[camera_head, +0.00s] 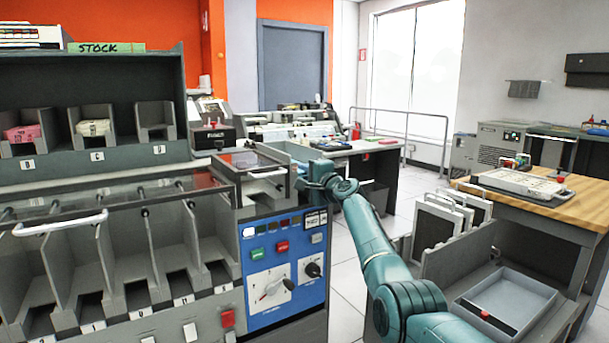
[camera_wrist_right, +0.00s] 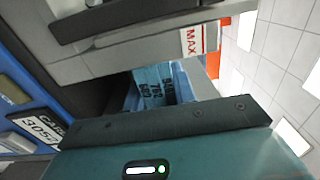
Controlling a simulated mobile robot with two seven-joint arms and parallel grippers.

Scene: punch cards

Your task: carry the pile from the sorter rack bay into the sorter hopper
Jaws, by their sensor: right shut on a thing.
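My right arm reaches in from the lower right, and its gripper (camera_head: 308,176) is at the right side of the grey sorter hopper (camera_head: 262,188), at the sorter's right end. The right gripper is shut on a pile of blue cards (camera_wrist_right: 152,88), seen in the right wrist view beside a grey wall with a red MAX label (camera_wrist_right: 195,39). The pile is partly hidden by the gripper body; I cannot tell whether it touches the hopper. The sorter rack (camera_head: 95,163) at upper left has a pink pile (camera_head: 22,133), a cream pile (camera_head: 93,127) and an empty right bay (camera_head: 157,130). My left gripper is not in view.
Sorter pockets (camera_head: 140,255) line the left front under a clear cover. The blue control panel (camera_head: 283,262) is below the hopper. A wooden table (camera_head: 540,206) and a grey tray (camera_head: 508,300) stand at right. Open floor (camera_head: 345,275) shows between.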

